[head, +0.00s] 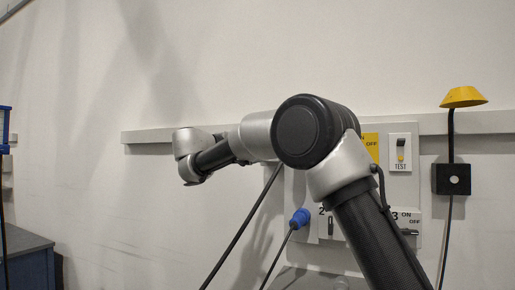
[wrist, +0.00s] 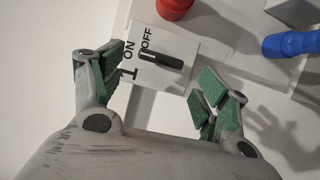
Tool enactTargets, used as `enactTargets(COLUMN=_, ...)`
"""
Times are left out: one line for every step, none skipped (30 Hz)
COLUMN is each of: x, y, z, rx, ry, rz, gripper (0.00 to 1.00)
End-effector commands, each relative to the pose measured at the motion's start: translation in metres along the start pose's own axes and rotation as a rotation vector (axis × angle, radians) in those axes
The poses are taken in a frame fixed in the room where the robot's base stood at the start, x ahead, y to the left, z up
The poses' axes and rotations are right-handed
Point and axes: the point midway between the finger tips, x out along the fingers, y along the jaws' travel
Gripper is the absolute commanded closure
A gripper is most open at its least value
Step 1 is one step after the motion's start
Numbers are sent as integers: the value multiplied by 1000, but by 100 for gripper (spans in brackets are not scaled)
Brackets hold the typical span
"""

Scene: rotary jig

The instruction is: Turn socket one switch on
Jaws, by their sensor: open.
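In the wrist view, the white switch plate (wrist: 188,50) has a mark like a 1 and the words ON and OFF, seen sideways. Its dark lever (wrist: 160,60) lies across the plate; I cannot tell surely which setting it is at. My gripper (wrist: 155,88) is open. Its green-padded fingers are on either side of the plate's near part, with nothing between them held; I cannot tell whether they touch it. In the head view, my arm hides this switch and my gripper.
A red plug (wrist: 175,6) and a blue plug (wrist: 290,43) stand near the switch. The head view shows the panel (head: 432,190) with switch two (head: 331,228), switch three (head: 409,231) and a TEST switch (head: 401,150). A dark cable with a yellow cap (head: 463,97) hangs at right.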

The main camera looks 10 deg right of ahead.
Motion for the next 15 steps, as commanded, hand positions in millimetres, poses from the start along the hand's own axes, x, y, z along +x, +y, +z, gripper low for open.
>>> enactTargets(x=-13, y=0, z=-1, rx=0, ry=6, rz=0, gripper=25)
enactTargets(x=-20, y=0, z=-1, rx=0, ry=5, rz=0, gripper=25)
enactTargets(x=-29, y=0, z=-1, rx=0, ry=5, rz=-1, gripper=25)
enactTargets(x=-36, y=0, z=-1, rx=0, ry=5, rz=-1, gripper=25)
enactTargets(x=-43, y=0, z=-1, rx=-1, ry=4, rz=-1, gripper=25)
enactTargets(x=-52, y=0, z=-1, rx=-1, ry=5, rz=-1, gripper=25)
enactTargets(x=-58, y=0, z=-1, rx=-1, ry=4, rz=-1, gripper=25)
enactTargets(x=-64, y=0, z=-1, rx=-1, ry=4, rz=0, gripper=25)
enactTargets(x=-70, y=0, z=-1, rx=-1, ry=4, rz=0, gripper=25)
enactTargets(x=-75, y=0, z=-1, rx=-1, ry=3, rz=0, gripper=25)
enactTargets(x=-79, y=0, z=-1, rx=-1, ry=3, rz=0, gripper=25)
enactTargets(x=-84, y=-1, z=-1, rx=-1, ry=3, rz=-1, gripper=25)
enactTargets(x=-86, y=-1, z=-1, rx=-1, ry=3, rz=-1, gripper=25)
enactTargets(x=-88, y=-1, z=-1, rx=-1, ry=2, rz=-1, gripper=25)
enactTargets(x=-90, y=-1, z=-1, rx=-1, ry=1, rz=-1, gripper=25)
